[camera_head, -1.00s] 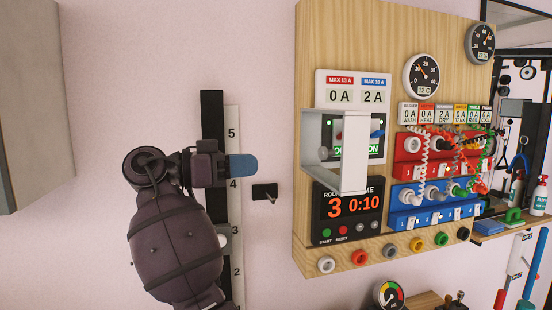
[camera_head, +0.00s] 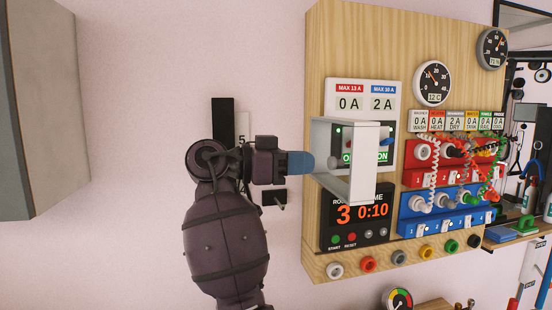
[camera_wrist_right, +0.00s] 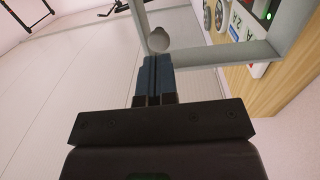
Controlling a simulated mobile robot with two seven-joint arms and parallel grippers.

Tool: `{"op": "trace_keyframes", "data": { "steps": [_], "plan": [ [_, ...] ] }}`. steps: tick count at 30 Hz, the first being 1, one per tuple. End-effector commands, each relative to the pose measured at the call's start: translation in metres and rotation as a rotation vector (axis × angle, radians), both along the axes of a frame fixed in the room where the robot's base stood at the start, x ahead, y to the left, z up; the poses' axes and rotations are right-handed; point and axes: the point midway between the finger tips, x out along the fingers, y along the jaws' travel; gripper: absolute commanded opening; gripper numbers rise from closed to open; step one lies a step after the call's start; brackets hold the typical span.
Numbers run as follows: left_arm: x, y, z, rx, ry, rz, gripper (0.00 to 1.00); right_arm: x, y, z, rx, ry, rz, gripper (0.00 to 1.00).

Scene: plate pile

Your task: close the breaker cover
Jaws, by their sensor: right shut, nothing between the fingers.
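The breaker cover (camera_head: 364,165) is a pale box-like frame that stands out from the wooden panel, swung open in front of the breaker switches. A green-lit switch area shows behind it, partly hidden. My right gripper (camera_head: 311,164) comes in from the left with blue fingertips, shut and empty, at the cover's left side. In the right wrist view the closed fingertips (camera_wrist_right: 160,62) are close to a round grey knob (camera_wrist_right: 158,40) on the cover frame (camera_wrist_right: 228,53). I cannot tell whether they touch. My left gripper is out of view.
The wooden panel (camera_head: 318,80) carries gauges, a timer display (camera_head: 358,215), and red and blue socket blocks with coiled cables to the right. A small black wall fitting (camera_head: 274,197) is below my gripper. A grey cabinet (camera_head: 40,110) is at far left.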

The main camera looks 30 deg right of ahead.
Motion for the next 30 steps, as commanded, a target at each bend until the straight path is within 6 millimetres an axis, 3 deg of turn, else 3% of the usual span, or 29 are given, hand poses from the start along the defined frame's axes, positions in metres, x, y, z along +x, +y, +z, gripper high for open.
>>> {"op": "trace_keyframes", "data": {
  "steps": [9, 23, 30],
  "plan": [
    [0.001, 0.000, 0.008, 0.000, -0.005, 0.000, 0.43, -0.008, -0.026, 0.000, 0.000, 0.000, 0.000, 0.00],
    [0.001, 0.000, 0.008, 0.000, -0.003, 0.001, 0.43, -0.008, -0.029, -0.001, 0.000, 0.001, 0.004, 0.00],
    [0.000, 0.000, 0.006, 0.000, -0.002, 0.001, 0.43, -0.008, -0.039, -0.002, 0.000, -0.001, 0.068, 0.00]
  ]
}}
